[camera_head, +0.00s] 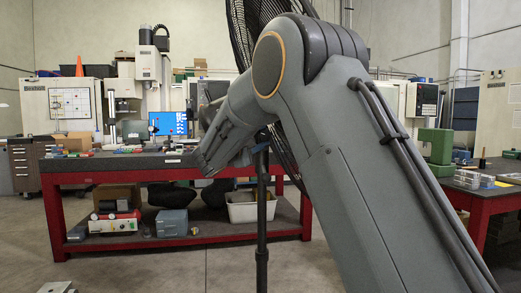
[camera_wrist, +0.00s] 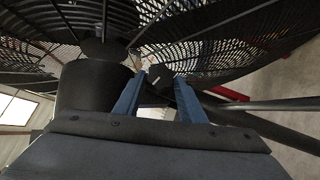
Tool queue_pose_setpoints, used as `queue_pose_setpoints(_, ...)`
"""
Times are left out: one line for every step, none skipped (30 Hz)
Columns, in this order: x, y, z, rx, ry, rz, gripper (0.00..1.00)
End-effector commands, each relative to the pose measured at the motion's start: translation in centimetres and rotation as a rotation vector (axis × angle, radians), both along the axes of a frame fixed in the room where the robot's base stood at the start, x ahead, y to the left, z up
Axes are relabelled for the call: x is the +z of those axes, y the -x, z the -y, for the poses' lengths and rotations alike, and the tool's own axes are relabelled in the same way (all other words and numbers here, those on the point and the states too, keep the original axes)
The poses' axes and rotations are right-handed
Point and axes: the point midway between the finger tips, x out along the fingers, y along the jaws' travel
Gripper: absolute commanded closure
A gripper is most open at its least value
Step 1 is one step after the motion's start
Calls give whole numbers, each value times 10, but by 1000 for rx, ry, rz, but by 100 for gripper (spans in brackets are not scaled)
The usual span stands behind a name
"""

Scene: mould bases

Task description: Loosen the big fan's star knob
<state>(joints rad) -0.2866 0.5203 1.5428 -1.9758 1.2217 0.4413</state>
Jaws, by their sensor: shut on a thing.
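The big fan's round black wire cage (camera_head: 241,40) stands behind my arm in the head view, partly hidden by it. Its dark upright pole (camera_head: 262,215) runs down below. In the wrist view the cage (camera_wrist: 235,35) fills the top, and the dark motor housing (camera_wrist: 88,92) is at the left. My gripper (camera_wrist: 159,82) has its two blue fingers on either side of a small dark piece, the star knob (camera_wrist: 160,72), and is shut on it. The knob's lobes are hard to make out. The fingers' contact and the knob's thread are hidden.
A red-framed workbench (camera_head: 110,168) stands behind the fan, with boxes and a white bin (camera_head: 248,207) on its lower shelf. A second red bench (camera_head: 480,195) is at the right. Bare floor (camera_head: 150,265) lies in front. A metal bar (camera_wrist: 270,104) crosses right of my fingers.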

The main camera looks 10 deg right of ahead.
Motion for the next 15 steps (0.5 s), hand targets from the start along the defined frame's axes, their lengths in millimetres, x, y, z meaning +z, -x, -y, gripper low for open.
queue_pose_setpoints(-8,-1,0,1,31,0,86)
queue_pose_setpoints(-8,-1,0,0,52,-1,86)
queue_pose_setpoints(-9,-1,0,0,78,-2,86)
queue_pose_setpoints(-9,-1,1,1,99,-2,86)
queue_pose_setpoints(-9,-1,1,0,118,-3,86)
queue_pose_setpoints(-9,-1,1,1,144,-2,86)
queue_pose_setpoints(-10,-1,1,0,162,-2,86)
queue_pose_setpoints(-10,-1,1,0,181,-3,86)
queue_pose_setpoints(-10,-1,2,0,204,-3,86)
queue_pose_setpoints(-11,-1,2,0,221,-3,86)
queue_pose_setpoints(-11,-1,2,0,237,-4,86)
queue_pose_setpoints(-11,-1,2,0,258,-4,86)
queue_pose_setpoints(-11,-1,2,1,273,-4,86)
queue_pose_setpoints(-11,-1,2,1,286,-4,86)
queue_pose_setpoints(-11,-1,2,1,304,-4,86)
